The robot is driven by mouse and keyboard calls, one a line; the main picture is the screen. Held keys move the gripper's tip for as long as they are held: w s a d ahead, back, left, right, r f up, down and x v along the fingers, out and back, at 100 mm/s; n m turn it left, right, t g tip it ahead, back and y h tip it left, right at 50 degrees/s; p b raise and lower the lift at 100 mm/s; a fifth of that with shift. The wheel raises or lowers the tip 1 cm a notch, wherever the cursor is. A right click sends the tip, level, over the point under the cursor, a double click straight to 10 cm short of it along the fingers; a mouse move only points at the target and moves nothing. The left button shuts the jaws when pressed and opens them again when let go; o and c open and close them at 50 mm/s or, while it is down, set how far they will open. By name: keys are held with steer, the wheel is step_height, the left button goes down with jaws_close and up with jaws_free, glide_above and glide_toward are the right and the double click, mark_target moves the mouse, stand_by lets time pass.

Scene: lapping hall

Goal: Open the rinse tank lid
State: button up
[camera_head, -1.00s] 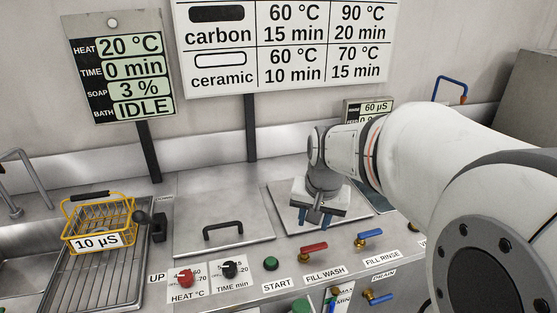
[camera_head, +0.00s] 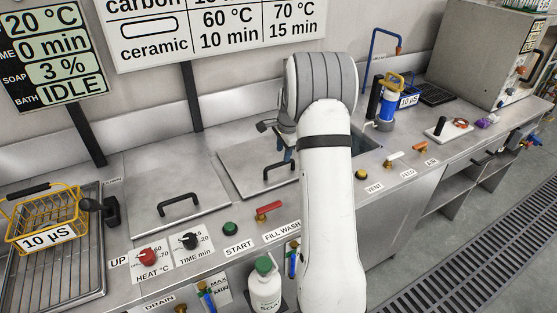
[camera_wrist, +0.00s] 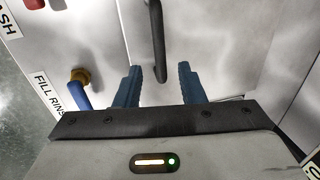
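The rinse tank lid (camera_head: 236,158) is a flat square steel plate in the counter, right of a similar lid in the head view. It lies flat, and my arm hides its right part. Its black bar handle (camera_head: 276,171) shows beside my arm, and also at the top middle of the wrist view (camera_wrist: 156,40). My gripper (camera_wrist: 158,72) is open, with two blue fingers apart. The near end of the handle shows between the fingertips in the wrist view, with gaps on both sides. I cannot tell the height of the fingers over it. In the head view my arm mostly hides the gripper.
The neighbouring lid (camera_head: 165,195) has its own black handle. A red FILL WASH valve (camera_head: 268,210) sits on the front edge; a blue-handled FILL RINSE valve (camera_wrist: 79,90) is near my gripper. A dark opening (camera_head: 370,160) lies right of my arm. A yellow basket (camera_head: 45,215) stands far left.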

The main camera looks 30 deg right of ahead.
mark_target(282, 163)
steer(key=shift+w+f, duration=0.25)
steer(key=shift+f, duration=0.9)
steer(key=shift+w+f, duration=0.25)
steer(key=shift+f, duration=0.9)
steer(key=shift+c, duration=0.3)
jaws_close()
